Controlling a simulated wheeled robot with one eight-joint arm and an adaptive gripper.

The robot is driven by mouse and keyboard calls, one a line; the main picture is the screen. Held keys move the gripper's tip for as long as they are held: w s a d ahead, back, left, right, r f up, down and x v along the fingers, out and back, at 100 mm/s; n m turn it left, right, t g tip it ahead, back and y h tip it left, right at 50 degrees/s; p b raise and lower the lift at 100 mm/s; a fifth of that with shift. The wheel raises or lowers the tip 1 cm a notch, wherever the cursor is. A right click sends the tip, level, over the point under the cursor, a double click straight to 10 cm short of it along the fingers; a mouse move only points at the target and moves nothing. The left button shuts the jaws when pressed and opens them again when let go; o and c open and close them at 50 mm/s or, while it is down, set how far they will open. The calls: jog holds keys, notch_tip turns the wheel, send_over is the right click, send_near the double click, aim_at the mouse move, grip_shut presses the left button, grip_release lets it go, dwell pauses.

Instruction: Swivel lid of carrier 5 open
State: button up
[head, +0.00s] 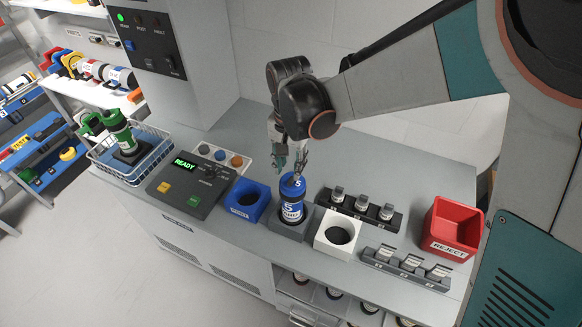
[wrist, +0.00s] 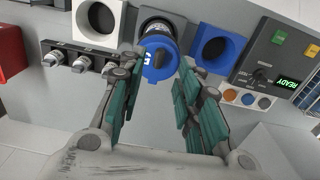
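Carrier 5 (head: 291,211) is a blue and white cylinder marked 5, upright in a dark grey holder (head: 288,230) on the counter. My gripper (head: 290,172) is just above the lid, pointing down. In the wrist view my gripper (wrist: 158,62) has its teal-padded fingers spread, one on each side of the lid.
A blue socket block (head: 246,200) and a white one (head: 338,236) flank the holder closely. Racks of small parts (head: 360,210) and a red REJECT bin (head: 452,230) stand right. A READY control panel (head: 190,185) and a wire basket (head: 130,157) with a green carrier (head: 121,133) stand left.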

aim_at(290, 181)
notch_tip(290, 181, down, 6)
jog(key=b, duration=0.2)
jog(key=shift+w+r+b, duration=0.1)
jog(key=shift+b, duration=0.25)
grip_shut()
